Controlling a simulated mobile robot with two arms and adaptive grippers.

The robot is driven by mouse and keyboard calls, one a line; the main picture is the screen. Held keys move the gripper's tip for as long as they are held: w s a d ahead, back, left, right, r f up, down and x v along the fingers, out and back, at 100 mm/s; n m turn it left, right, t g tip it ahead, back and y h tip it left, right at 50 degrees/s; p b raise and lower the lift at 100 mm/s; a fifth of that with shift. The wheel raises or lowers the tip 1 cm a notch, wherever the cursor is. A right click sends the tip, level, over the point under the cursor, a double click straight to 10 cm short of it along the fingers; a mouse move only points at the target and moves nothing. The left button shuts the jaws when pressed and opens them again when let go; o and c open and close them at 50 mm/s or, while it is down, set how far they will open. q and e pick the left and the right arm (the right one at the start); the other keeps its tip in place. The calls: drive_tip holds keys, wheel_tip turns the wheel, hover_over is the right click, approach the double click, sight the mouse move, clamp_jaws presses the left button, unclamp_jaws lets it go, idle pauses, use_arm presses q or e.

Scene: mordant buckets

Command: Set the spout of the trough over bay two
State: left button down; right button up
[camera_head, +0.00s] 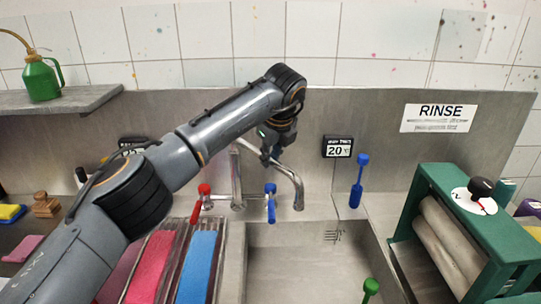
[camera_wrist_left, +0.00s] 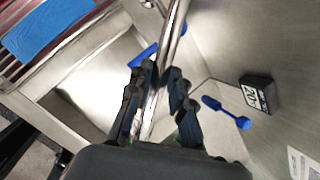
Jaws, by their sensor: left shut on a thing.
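The metal spout (camera_head: 294,186) curves from the tap column (camera_head: 237,185) at the back of the steel trough (camera_head: 310,240). Its open end hangs over the trough's back edge, left of centre. I cannot tell the bays apart or see which is bay two. My right gripper is in neither view.
A green wringer (camera_head: 480,235) stands at right. Pink and blue cloths (camera_head: 198,262) lie at left.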

use_arm(q)
drive_tip(key=c, duration=1.2)
unclamp_jaws()
drive_tip(key=v, duration=1.2)
